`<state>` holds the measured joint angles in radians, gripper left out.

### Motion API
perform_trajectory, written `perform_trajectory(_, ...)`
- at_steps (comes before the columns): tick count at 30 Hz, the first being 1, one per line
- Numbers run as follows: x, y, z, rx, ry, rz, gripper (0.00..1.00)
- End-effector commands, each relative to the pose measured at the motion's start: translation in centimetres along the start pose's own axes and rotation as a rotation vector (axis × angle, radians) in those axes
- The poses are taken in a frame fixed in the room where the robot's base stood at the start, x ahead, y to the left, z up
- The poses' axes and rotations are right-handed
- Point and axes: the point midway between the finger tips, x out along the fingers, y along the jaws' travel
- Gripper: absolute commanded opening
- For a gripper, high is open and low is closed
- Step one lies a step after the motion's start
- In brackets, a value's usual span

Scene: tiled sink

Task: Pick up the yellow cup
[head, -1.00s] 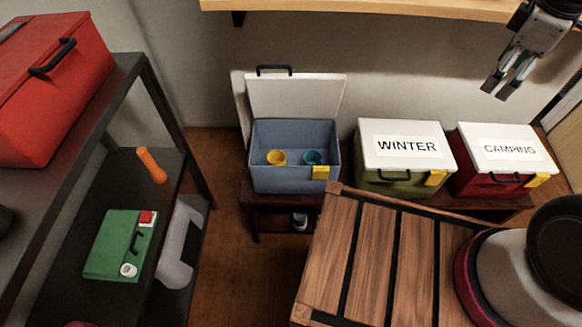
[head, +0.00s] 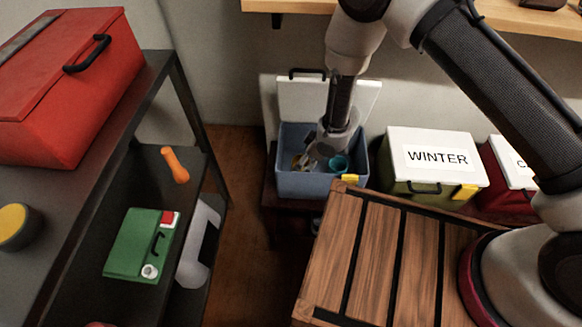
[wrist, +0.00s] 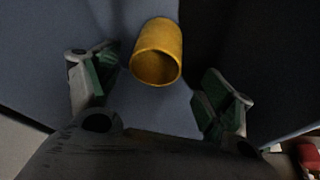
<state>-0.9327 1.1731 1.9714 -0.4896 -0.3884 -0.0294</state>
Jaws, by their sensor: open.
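The yellow cup (wrist: 157,50) stands inside the open blue box, seen in the wrist view with its open mouth toward the camera. My gripper (wrist: 150,90) is open, with one finger on each side of the cup's line and a gap to the cup on both sides. In the head view my arm reaches down into the blue box (head: 308,186), and my gripper (head: 305,162) is inside it. The arm and gripper mostly hide the yellow cup there.
The box's white lid (head: 300,98) stands open behind it. A green WINTER box (head: 434,165) and a red box (head: 505,180) are to the right. A slatted wooden crate (head: 375,250) is in front, and a dark shelf (head: 190,100) stands left.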

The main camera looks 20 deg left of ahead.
Motion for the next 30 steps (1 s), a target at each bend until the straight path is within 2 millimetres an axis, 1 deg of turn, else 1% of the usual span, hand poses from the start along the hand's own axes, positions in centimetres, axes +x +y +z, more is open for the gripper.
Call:
perform_trajectory(5, 2.1, -0.3, 0.0, 0.017, 0.008, -0.006, 0.81)
perform_trajectory(11, 4.7, 0.2, -0.2, 0.016, 0.008, -0.005, 0.81)
perform_trajectory(15, 6.9, 0.5, -0.3, 0.016, 0.007, -0.005, 0.81)
perform_trajectory(18, 7.9, 0.5, -0.3, 0.015, 0.006, -0.005, 0.81)
perform_trajectory(21, 8.2, 0.6, -0.3, 0.015, 0.007, -0.005, 0.81)
perform_trajectory(26, 8.2, 0.6, -0.3, 0.015, 0.007, -0.005, 0.81)
perform_trajectory(29, 8.2, 0.6, -0.3, 0.015, 0.007, -0.004, 0.65)
perform_trajectory(30, 8.2, 0.6, -0.3, 0.015, 0.007, -0.004, 0.57)
